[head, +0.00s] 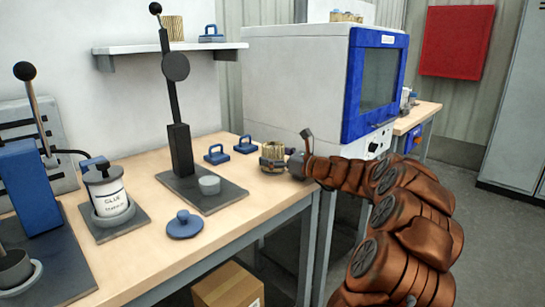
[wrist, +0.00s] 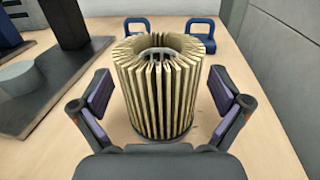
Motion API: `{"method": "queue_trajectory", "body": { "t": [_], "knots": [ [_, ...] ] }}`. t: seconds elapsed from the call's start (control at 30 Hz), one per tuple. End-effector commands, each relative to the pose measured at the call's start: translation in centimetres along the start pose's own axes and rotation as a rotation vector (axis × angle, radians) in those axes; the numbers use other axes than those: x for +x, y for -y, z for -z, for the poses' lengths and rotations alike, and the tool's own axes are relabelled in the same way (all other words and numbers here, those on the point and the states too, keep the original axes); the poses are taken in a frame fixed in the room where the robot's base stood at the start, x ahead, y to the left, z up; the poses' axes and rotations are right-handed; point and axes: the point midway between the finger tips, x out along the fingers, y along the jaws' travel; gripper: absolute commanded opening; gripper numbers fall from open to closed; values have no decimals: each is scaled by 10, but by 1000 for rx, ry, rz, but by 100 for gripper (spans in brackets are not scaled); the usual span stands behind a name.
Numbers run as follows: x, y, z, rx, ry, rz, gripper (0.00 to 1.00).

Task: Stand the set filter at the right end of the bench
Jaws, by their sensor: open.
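The pleated filter cartridge (wrist: 158,95) stands upright on the bench, between the open fingers of my gripper (wrist: 161,105) in the wrist view. Bare space shows between each finger pad and the pleats. In the head view the filter (head: 272,155) stands near the right end of the wooden bench (head: 255,202), and my gripper (head: 288,161) reaches it from the right. The filter's far side is hidden in the wrist view.
Two blue handled pieces (head: 216,154) (head: 245,145) stand behind the filter. A black press (head: 180,150) with a grey cup stands left of it. A blue knobbed lid (head: 185,224) lies near the front edge. A glue pot (head: 106,192) is further left. A white-and-blue machine (head: 300,85) stands behind.

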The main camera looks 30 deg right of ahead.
Motion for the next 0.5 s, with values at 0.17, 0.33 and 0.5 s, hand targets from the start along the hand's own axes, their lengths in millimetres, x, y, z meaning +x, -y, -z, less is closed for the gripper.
{"method": "queue_trajectory", "body": {
  "t": [0.17,0.33,0.5],
  "knots": [
    [-1,0,0,0,0,0,99],
    [-15,1,-1,-1,1,2,99],
    [-46,1,-2,-1,2,5,99]
  ]
}}
